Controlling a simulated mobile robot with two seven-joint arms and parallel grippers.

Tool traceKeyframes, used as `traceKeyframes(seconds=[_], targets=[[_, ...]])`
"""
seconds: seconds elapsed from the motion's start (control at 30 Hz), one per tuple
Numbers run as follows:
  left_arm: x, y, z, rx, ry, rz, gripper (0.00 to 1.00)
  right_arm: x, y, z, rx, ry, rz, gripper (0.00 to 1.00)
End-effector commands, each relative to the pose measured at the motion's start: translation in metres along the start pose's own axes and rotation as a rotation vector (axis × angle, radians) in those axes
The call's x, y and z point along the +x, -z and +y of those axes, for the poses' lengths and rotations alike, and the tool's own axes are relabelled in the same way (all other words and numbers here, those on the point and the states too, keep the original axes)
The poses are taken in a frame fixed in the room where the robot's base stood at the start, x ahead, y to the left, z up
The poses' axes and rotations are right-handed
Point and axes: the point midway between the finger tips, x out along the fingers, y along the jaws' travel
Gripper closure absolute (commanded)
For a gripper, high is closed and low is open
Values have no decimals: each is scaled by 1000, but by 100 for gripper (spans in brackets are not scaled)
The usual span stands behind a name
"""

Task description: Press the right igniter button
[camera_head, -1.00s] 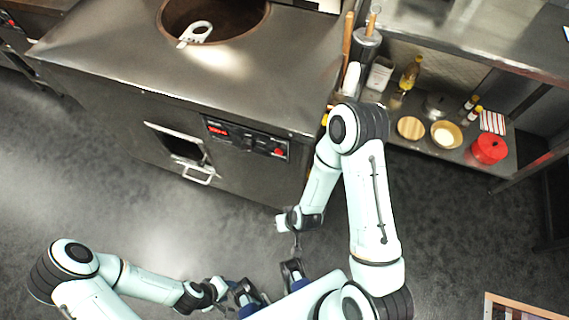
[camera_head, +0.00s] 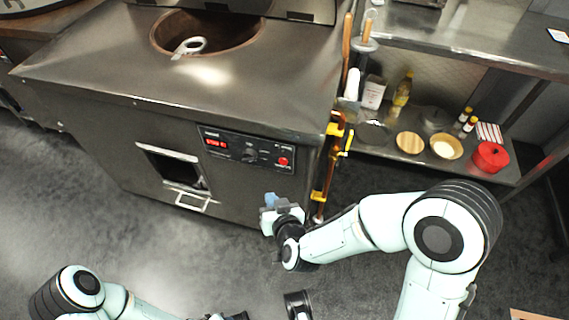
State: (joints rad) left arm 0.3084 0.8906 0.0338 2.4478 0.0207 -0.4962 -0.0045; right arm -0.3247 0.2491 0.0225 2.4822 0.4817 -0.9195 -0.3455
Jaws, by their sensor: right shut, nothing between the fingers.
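The tandoor's control panel (camera_head: 232,153) is on the front of the steel counter, with a red lit display at its left, a dark knob in the middle and a round red button (camera_head: 283,161) at its right end. The panel's lettering is too small to read. My right gripper (camera_head: 268,201) is shut and empty. In the picture it is below the red button, apart from it, with its tips pointing up toward the counter front. My left arm comes in at the bottom left, and its gripper is cut off by the bottom edge.
A yellow-and-brown tool (camera_head: 329,165) hangs at the counter's right corner, near my right wrist. The shelf at right holds bowls, an oil bottle (camera_head: 403,89) and a red pot (camera_head: 490,157).

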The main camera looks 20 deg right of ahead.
Motion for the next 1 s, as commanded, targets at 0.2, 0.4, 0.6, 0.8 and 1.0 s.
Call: traceKeyframes(seconds=[0.2, 0.4, 0.6, 0.8, 1.0], targets=[[1, 0, 0, 0, 0, 1, 57, 4, 2, 3, 1, -1, -1, 100], [4, 4, -2, -1, 1, 11, 57, 19, 13, 15, 2, -3, 1, 100], [8, 11, -3, -3, 2, 30, 57, 40, 27, 30, 2, -3, 0, 100], [11, 17, -5, -4, 3, 46, 57, 55, 38, 40, 1, -1, -1, 100], [12, 19, -5, -5, 3, 53, 57, 61, 43, 45, 1, 0, -2, 100]])
